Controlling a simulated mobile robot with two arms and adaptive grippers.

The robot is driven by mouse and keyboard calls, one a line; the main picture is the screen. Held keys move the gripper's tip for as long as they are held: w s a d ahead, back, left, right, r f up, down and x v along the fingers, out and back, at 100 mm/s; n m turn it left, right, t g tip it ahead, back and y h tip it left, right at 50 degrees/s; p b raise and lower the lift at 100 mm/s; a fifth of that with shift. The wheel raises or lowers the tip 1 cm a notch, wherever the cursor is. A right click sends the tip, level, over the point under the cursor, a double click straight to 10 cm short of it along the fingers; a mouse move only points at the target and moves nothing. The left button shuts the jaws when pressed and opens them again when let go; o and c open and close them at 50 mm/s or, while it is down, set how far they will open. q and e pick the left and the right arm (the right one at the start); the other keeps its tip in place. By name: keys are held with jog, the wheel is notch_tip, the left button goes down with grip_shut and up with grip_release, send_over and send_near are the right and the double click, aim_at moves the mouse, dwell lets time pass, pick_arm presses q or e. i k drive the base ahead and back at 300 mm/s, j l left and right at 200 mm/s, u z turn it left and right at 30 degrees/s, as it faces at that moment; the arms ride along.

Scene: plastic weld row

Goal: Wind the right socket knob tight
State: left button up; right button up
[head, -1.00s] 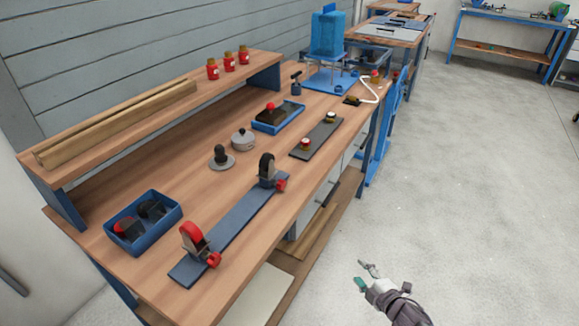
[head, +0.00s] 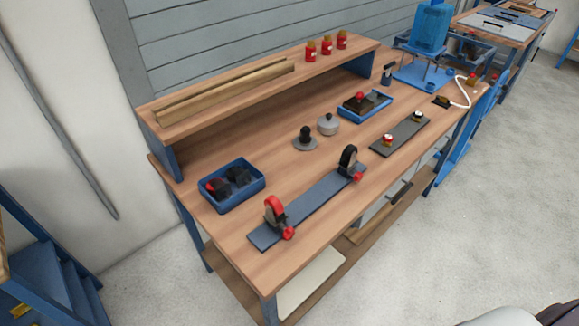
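A dark slate-blue plate (head: 306,207) lies along the front of the wooden bench and carries two upright sockets. The right socket (head: 347,157) holds a dark, round-edged part, with a red knob (head: 357,175) low on its front right side. The left socket (head: 274,209) holds a red-rimmed part, with its own red knob (head: 288,232). How tight either knob is cannot be told at this size. Nothing touches the sockets. Neither gripper shows; only pieces of my own arm show at the bottom right corner.
On the wooden bench (head: 215,262) stand a blue bin (head: 232,203) with dark and red parts, a dark plate with two knobs (head: 399,134), a blue tray (head: 381,104) and two small round pieces. A raised shelf (head: 215,108) runs behind. Floor in front is clear.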

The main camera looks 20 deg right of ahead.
aim_at(358, 176)
jog(key=l+u, duration=0.45)
jog(key=i+l+u, duration=0.1)
jog(key=l+u, duration=0.55)
jog(key=u, duration=0.2)
jog(key=k+l+u, duration=0.15)
jog(key=l+u, duration=0.25)
jog(key=k+l+u, duration=0.15)
jog(key=u, duration=0.3)
jog(key=l, duration=0.1)
